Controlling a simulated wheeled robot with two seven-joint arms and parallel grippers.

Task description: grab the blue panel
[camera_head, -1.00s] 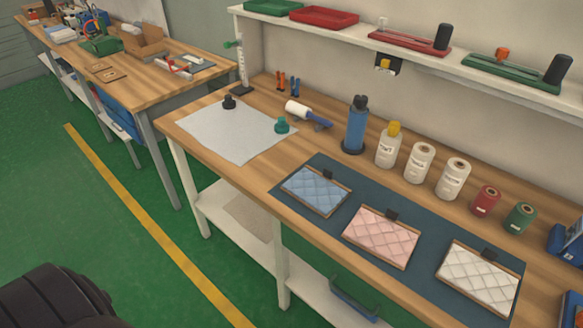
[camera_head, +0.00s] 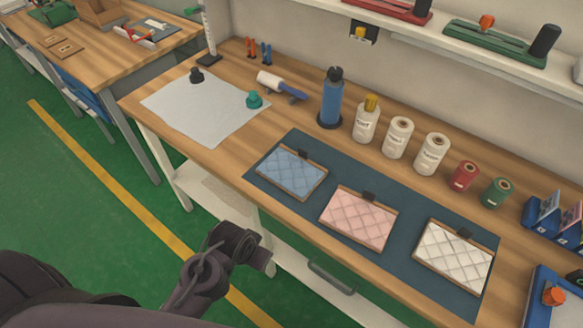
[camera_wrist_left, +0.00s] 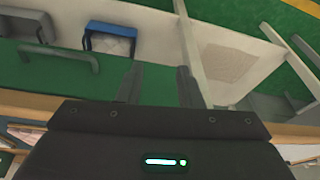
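The blue panel (camera_head: 292,172) is a quilted light-blue pad on a brown board with a dark clip at its top edge. It lies flat on the dark blue mat (camera_head: 305,218), leftmost of three panels. My left gripper (camera_head: 260,260) is in front of the bench, nearer to me than the blue panel and apart from it. In the left wrist view its two fingers (camera_wrist_left: 160,86) are spread with nothing between them. The blue panel does not show in the wrist view. My right gripper is out of view.
A pink panel (camera_head: 359,218) and a white panel (camera_head: 453,255) lie to the right on the mat. A blue bottle (camera_head: 330,102) and several spools stand behind. A white sheet (camera_head: 205,110) lies left. The bench's front edge lies between my left gripper and the panels.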

